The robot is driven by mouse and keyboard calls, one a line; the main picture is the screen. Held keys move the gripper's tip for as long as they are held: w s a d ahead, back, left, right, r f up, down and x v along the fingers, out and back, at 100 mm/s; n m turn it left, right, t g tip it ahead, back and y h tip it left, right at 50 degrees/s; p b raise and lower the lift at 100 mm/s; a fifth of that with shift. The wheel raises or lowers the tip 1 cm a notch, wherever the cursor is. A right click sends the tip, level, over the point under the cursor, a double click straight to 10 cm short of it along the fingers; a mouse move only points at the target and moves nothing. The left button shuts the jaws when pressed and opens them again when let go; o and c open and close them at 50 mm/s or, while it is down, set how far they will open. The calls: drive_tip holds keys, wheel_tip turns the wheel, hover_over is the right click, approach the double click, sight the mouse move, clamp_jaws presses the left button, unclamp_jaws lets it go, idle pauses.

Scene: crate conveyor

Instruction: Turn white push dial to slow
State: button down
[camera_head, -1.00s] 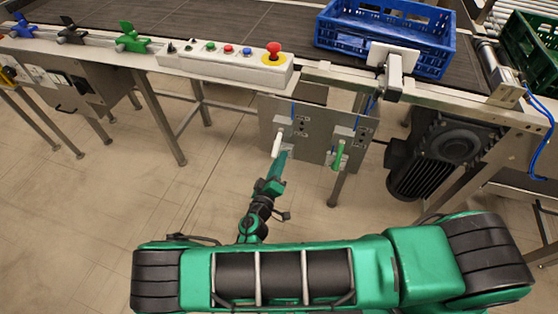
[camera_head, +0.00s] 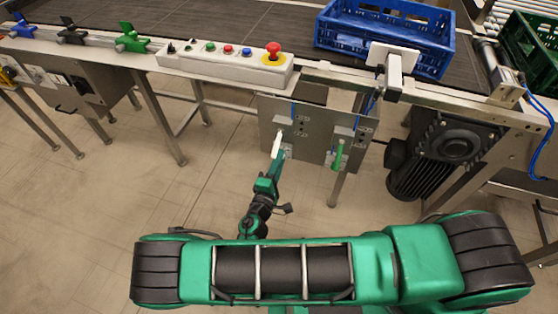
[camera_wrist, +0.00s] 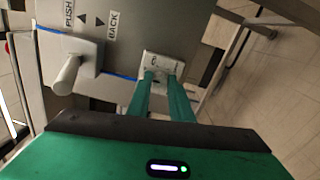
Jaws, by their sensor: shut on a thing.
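A grey metal panel (camera_head: 318,123) hangs under the conveyor. It carries a white lever (camera_head: 276,144), which is at the left in the wrist view (camera_wrist: 67,76) beside labels reading PUSH and BACK. Below this lever is a small white dial plate (camera_wrist: 165,59); its markings are too small to read. My gripper (camera_head: 279,158) reaches the panel just below the white lever. In the wrist view its two green fingers (camera_wrist: 162,75) meet the plate, shut on the white push dial, which they mostly hide. I cannot read which setting the dial points to.
A green lever (camera_head: 338,155) is on the panel's right half. A dark motor (camera_head: 440,155) hangs further right. A control box with a red emergency button (camera_head: 273,50) and a blue crate (camera_head: 385,35) are above. Open floor lies left of my gripper.

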drive_tip(key=shift+a+f, duration=0.15)
drive_tip(key=shift+a, duration=0.05)
idle(0.3)
drive_tip(key=c, duration=1.6)
unclamp_jaws()
drive_tip(key=shift+d, duration=0.1)
drive_tip(key=shift+s, duration=0.15)
drive_tip(key=v, duration=1)
drive_tip(key=shift+s, duration=0.25)
